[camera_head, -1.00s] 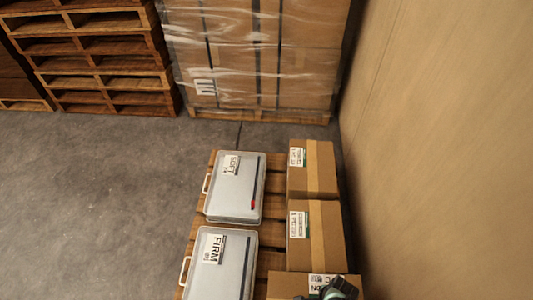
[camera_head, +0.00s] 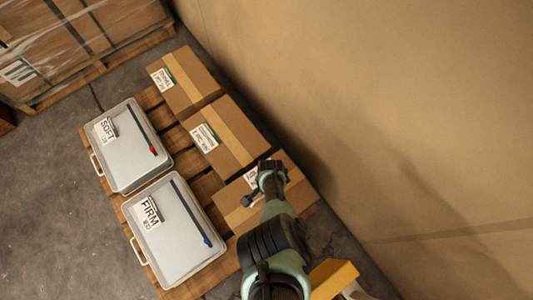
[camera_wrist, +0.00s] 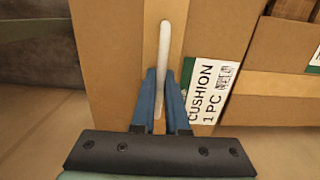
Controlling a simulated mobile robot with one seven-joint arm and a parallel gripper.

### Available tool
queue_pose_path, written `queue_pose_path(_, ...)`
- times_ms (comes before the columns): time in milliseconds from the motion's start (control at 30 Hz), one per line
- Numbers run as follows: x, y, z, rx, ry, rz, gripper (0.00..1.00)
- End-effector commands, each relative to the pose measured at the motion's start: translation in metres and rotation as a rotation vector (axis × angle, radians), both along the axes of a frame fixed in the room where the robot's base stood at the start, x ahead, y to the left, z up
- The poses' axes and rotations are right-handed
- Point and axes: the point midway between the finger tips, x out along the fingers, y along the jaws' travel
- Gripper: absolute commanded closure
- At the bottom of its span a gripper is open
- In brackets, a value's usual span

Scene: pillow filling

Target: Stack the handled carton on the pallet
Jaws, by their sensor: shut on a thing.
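The handled carton (camera_head: 232,207) is a brown box with a tan tape strip and a white label. It is nearest my arm, in line with two other cartons on the right side of the wooden pallet (camera_head: 207,187). My gripper (camera_wrist: 161,76) is shut on its white bar handle (camera_wrist: 165,40) in the wrist view. The "CUSHION 1 PC" label (camera_wrist: 207,90) is beside the right finger. In the head view my arm's wrist covers part of the carton. I cannot tell whether its underside touches the pallet.
Two taped cartons (camera_head: 187,82) (camera_head: 228,137) continue the row. Grey cases marked SOFT (camera_head: 130,145) and FIRM (camera_head: 172,232) lie left on the pallet. A tan wall (camera_head: 400,110) stands close on the right. A wrapped load (camera_head: 70,50) is at upper left. Open floor (camera_head: 50,210) lies left.

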Motion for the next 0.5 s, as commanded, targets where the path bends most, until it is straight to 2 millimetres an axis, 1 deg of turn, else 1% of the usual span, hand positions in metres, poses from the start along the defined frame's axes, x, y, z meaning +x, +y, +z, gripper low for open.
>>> queue_pose_path(167, 0.002, 0.000, -0.010, 0.000, -0.002, 0.001, 1.00)
queue_pose_path(400, 0.001, 0.000, -0.038, 0.000, -0.002, 0.001, 1.00)
queue_pose_path(500, 0.001, 0.000, -0.040, 0.000, -0.003, 0.002, 1.00)
